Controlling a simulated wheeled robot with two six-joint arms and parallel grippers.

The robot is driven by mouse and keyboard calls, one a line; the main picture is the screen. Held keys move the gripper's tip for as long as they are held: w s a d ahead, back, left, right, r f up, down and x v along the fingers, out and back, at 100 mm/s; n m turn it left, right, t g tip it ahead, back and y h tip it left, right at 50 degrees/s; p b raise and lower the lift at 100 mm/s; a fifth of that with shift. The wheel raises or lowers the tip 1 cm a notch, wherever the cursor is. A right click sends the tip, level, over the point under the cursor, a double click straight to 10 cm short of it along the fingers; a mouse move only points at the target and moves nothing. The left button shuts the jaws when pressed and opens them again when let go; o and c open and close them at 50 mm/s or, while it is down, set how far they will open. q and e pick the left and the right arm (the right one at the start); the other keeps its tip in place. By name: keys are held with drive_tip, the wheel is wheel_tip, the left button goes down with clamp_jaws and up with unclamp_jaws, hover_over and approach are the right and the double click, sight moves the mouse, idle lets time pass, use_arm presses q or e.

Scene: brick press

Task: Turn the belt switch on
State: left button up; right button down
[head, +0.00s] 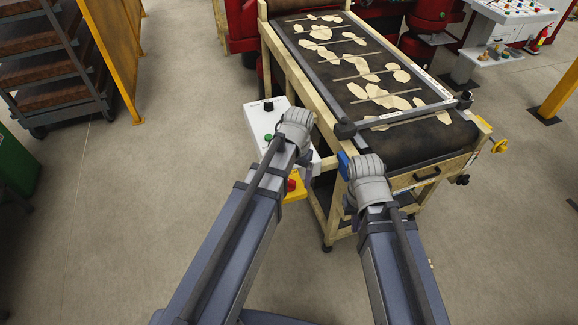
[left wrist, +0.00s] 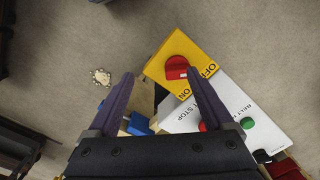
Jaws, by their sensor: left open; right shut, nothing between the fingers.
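A red rotary knob (left wrist: 175,67) sits on a yellow plate (left wrist: 200,50) marked OFF and ON. My left gripper (left wrist: 158,75) is open and empty. Its right fingertip overlaps the knob's lower right edge in the left wrist view; I cannot tell if they touch. My right gripper (head: 370,168) is beside the conveyor's near corner, its fingers hidden in the head view.
The white control box (head: 262,122) has a green button (left wrist: 247,123), a red button (left wrist: 203,126) and STOP lettering. The wood-framed conveyor (head: 420,142) carries pale leaf-like pieces. A blue part (head: 344,166) is near its corner.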

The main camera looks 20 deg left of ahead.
sight(289, 180)
use_arm(q)
drive_tip(key=w+a+r, duration=0.1)
drive_tip(key=w+a+r+p, duration=0.1)
drive_tip(key=r, duration=0.1)
drive_tip(key=shift+r+p, duration=0.15)
drive_tip(key=shift+p, duration=0.15)
drive_tip(key=shift+w+a+r, duration=0.1)
drive_tip(key=shift+w+a, duration=0.1)
drive_tip(key=shift+a, duration=0.05)
use_arm(e)
wheel_tip(289, 180, up, 3)
drive_tip(key=shift+r, duration=0.2)
use_arm(q)
drive_tip(key=shift+f, duration=0.2)
use_arm(e)
drive_tip(key=shift+f, duration=0.1)
use_arm(q)
wheel_tip(289, 180, down, 8)
drive_tip(key=b, duration=0.7)
drive_tip(key=shift+r+b, duration=0.2)
drive_tip(key=shift+b, duration=0.2)
use_arm(e)
wheel_tip(289, 180, down, 8)
drive_tip(key=shift+r, duration=0.2)
use_arm(q)
drive_tip(key=shift+c, duration=0.3)
clamp_jaws()
